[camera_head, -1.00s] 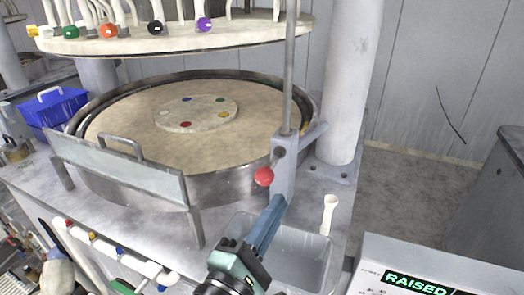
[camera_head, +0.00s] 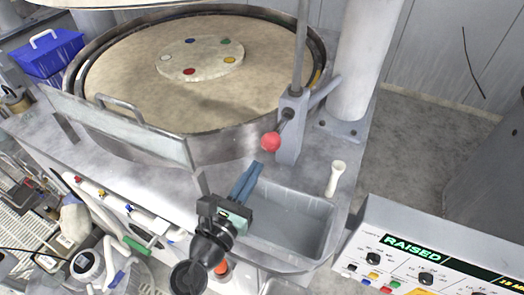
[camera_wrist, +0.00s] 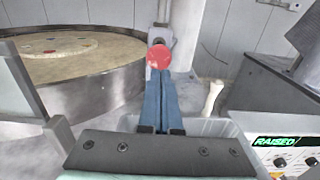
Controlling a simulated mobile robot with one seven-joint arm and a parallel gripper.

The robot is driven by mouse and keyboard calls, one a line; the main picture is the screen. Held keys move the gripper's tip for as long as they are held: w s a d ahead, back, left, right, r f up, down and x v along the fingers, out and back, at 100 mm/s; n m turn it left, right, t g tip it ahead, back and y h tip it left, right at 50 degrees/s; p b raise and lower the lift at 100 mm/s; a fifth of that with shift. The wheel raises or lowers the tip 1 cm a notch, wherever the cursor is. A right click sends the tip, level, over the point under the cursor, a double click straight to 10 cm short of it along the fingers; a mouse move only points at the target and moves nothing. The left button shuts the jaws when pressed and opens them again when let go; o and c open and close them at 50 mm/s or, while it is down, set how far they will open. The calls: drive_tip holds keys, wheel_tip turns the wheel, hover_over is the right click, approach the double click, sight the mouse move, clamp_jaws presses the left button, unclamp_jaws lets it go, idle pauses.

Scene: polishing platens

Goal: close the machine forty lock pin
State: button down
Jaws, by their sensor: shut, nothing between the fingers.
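The lock pin shows as a red ball knob (camera_head: 270,142) on a short dark stem at a grey bracket (camera_head: 291,125), which stands beside the round platen basin around a vertical rod. My gripper (camera_head: 252,172) is shut and empty, its blue fingers together. In the head view the fingertips are below and left of the red knob, with a gap in the picture. In the wrist view the red knob (camera_wrist: 159,57) appears just beyond the fingertips (camera_wrist: 161,75). I cannot tell whether they touch there. Part of the bracket is hidden behind the knob.
A grey sink (camera_head: 290,222) lies below my gripper, with a cream bottle-like object (camera_head: 335,178) at its rim. A clear splash guard (camera_head: 120,130) stands at left. A control box (camera_head: 430,245) reading RAISED is at right. A thick white column (camera_head: 362,75) rises behind the bracket.

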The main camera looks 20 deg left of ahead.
sight(269, 146)
drive_tip(key=shift+w+d+p, duration=0.1)
drive_tip(key=shift+w+p, duration=0.25)
drive_tip(key=shift+w, duration=1.9)
drive_tip(key=w, duration=0.5)
drive_tip(key=shift+w+d, duration=0.1)
drive_tip(key=shift+w, duration=0.15)
drive_tip(key=shift+r, duration=0.25)
